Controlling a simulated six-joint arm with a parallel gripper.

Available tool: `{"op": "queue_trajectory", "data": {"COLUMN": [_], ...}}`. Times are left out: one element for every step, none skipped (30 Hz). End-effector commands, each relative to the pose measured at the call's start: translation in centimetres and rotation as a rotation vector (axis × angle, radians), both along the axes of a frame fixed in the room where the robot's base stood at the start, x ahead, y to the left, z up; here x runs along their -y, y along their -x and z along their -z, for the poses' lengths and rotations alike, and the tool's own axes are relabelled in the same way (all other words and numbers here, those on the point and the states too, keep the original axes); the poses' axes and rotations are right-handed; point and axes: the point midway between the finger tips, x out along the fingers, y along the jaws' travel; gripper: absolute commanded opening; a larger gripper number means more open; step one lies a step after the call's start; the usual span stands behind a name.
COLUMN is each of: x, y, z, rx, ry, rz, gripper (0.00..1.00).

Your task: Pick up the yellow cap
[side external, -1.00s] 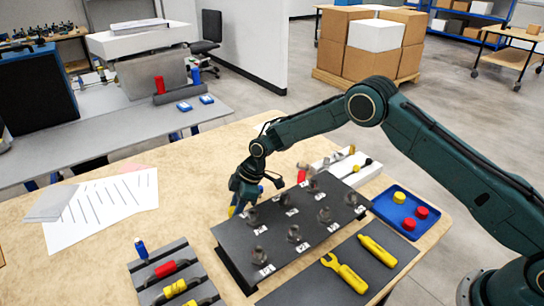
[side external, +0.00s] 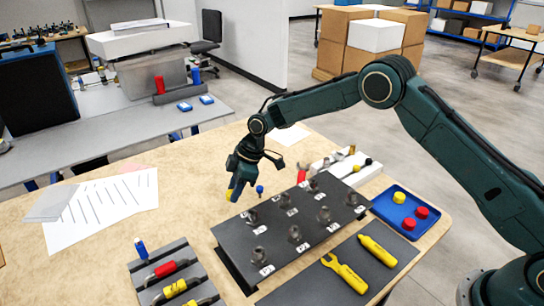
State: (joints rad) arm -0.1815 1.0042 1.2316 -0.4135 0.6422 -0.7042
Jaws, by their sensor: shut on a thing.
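My gripper (side external: 237,187) is above the table, just beyond the left far edge of the black panel, pointing down. It is shut on a small yellow piece (side external: 229,196) that looks like the yellow cap, with blue showing right beside it; the fingers hide most of it. A small blue-topped piece (side external: 260,189) shows just right of the gripper, apart from it. Another yellow cap (side external: 399,197) lies in the blue tray (side external: 385,213) at the right, with two red caps (side external: 415,218).
The black panel (side external: 280,250) carries several metal fittings with labels. A white rack (side external: 362,173) stands behind it. Yellow tools (side external: 345,274) lie on a dark mat at the front. A holder (side external: 172,270) with coloured parts is front left.

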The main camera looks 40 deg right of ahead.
Motion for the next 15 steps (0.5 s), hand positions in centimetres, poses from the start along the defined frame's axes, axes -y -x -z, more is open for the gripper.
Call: {"op": "queue_trajectory", "data": {"x": [0.0, 0.0, 0.0, 0.0, 0.0, 0.0, 0.0, 0.0, 0.0, 0.0, 0.0, 0.0, 0.0, 0.0, 0.0], "y": [-0.1, -0.1, -0.1, -0.1, -0.1, -0.1, -0.1, -0.1, -0.1, -0.1, -0.1, -0.1, -0.1, -0.1, 0.0], "z": [-1.3, -1.9, -2.8, -3.5, -4.1, -5.0, -5.7, -6.3, -7.2, -7.8, -8.4, -9.1, -9.6, -10.1, -10.7], "rx": [0.005, 0.005, 0.004, 0.006, 0.005, 0.005, 0.005, 0.005, 0.005, 0.005, 0.005, 0.003, 0.003, 0.003, 0.004], "ry": [-0.001, 0.000, 0.000, -0.001, 0.000, -0.001, 0.000, 0.000, 0.000, 0.000, -0.001, 0.000, -0.001, -0.001, -0.001], "rz": [0.001, 0.001, 0.002, 0.001, 0.000, 0.001, 0.001, 0.001, 0.001, 0.001, 0.001, 0.000, 0.001, 0.001, 0.000], "gripper": [0.10, 0.10, 0.10, 0.10, 0.10, 0.10, 0.10, 0.10, 0.10, 0.10, 0.10, 0.10, 0.10, 0.10, 0.10]}}
